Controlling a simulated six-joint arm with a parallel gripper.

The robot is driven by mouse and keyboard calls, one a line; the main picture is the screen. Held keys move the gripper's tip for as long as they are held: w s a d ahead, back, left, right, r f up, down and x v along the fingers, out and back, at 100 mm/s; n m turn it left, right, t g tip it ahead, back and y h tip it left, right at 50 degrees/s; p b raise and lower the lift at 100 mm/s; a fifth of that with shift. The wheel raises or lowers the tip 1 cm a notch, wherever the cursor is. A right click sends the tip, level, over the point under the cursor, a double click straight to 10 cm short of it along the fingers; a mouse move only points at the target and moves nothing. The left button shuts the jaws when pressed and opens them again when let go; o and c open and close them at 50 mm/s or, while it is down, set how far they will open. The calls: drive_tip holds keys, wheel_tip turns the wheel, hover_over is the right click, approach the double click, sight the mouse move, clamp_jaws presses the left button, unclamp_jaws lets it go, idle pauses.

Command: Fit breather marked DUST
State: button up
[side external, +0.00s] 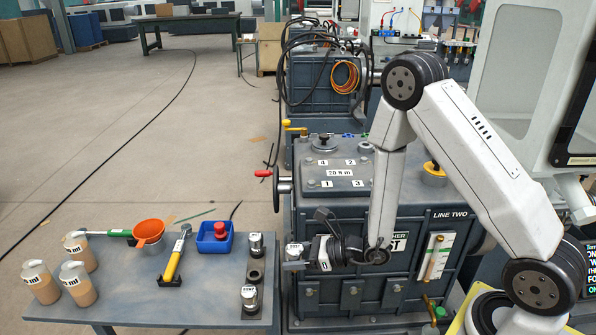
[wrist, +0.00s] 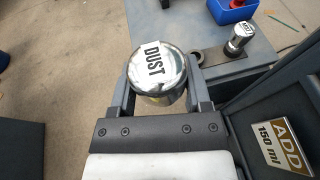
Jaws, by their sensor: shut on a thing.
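The breather marked DUST, a shiny metal cap with a white label, is held between the two fingers of my gripper (wrist: 161,90). The breather (wrist: 157,73) fills the gap between the fingers in the wrist view. In the side view my gripper (side external: 307,256) reaches left from the wrist, in front of the grey gearbox (side external: 340,215). The held breather (side external: 293,249) is upright there, label up, near the bench's right edge. Its underside is hidden. A dark rack (side external: 268,262) on the bench has an empty middle hole between two other metal breathers (side external: 256,243) (side external: 249,297).
The bench (side external: 190,300) also carries several bottles (side external: 77,283), an orange funnel (side external: 148,231), a yellow-handled tool (side external: 174,262) and a blue tray (side external: 214,237) with a red part. A red-handled crank (side external: 265,173) sticks out left of the gearbox. Knobs stand on its numbered top.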

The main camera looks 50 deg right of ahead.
sight(295, 247)
drive_tip(key=c, duration=0.7)
drive_tip(key=shift+r, duration=0.1)
drive_tip(key=shift+c, duration=0.2)
wheel_tip(295, 247, up, 22)
drive_tip(key=w+d+r+m+t+h, duration=0.1)
drive_tip(key=w+d+m+h, duration=0.1)
drive_tip(key=w+d, duration=0.7)
drive_tip(key=w+d+r+m+t+h, duration=0.15)
drive_tip(key=w+d, duration=0.25)
drive_tip(key=d, duration=1)
drive_tip(key=d+f+m+h, duration=0.3)
drive_tip(key=d+h, duration=0.1)
drive_tip(key=d, duration=1.9)
drive_tip(key=shift+n, duration=0.25)
drive_tip(key=shift+s+f, duration=0.15)
drive_tip(key=shift+f, duration=1)
drive_tip(key=shift+s+f, duration=0.15)
drive_tip(key=shift+f, duration=0.95)
